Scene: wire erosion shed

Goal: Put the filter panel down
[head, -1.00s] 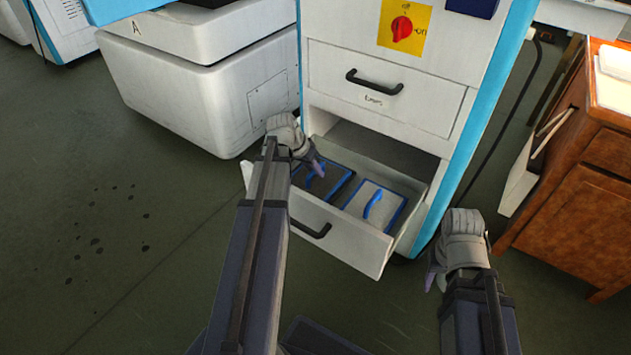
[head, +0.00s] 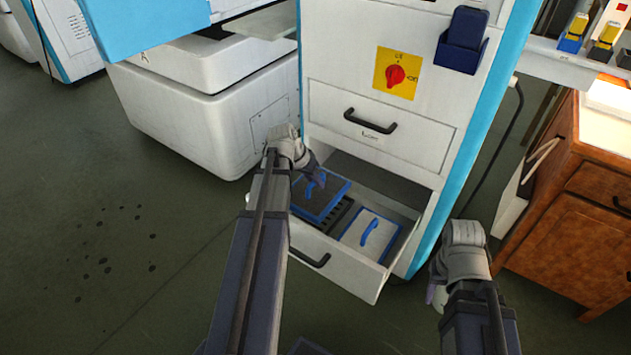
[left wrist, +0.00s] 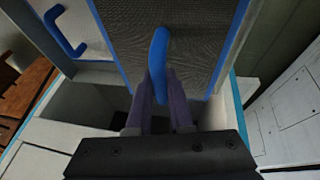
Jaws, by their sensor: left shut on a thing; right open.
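The filter panel (head: 312,200) is a dark mesh slab with a blue frame and a blue handle. My left gripper (head: 315,179) is shut on that handle and holds the panel at the left side of the open drawer, raised and slightly tilted. In the left wrist view the blue handle (left wrist: 158,48) stands between my fingers, with the mesh face (left wrist: 203,35) behind it. My right gripper (head: 436,291) is open and empty, right of the drawer. The panel's far edge is partly hidden by my left gripper.
The open drawer (head: 372,283) also holds a pale panel (head: 372,231) with a blue frame and handle. A dark slotted area (head: 339,217) shows between the panels. A white machine base (head: 195,112) stands left, a wooden cabinet (head: 560,225) right.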

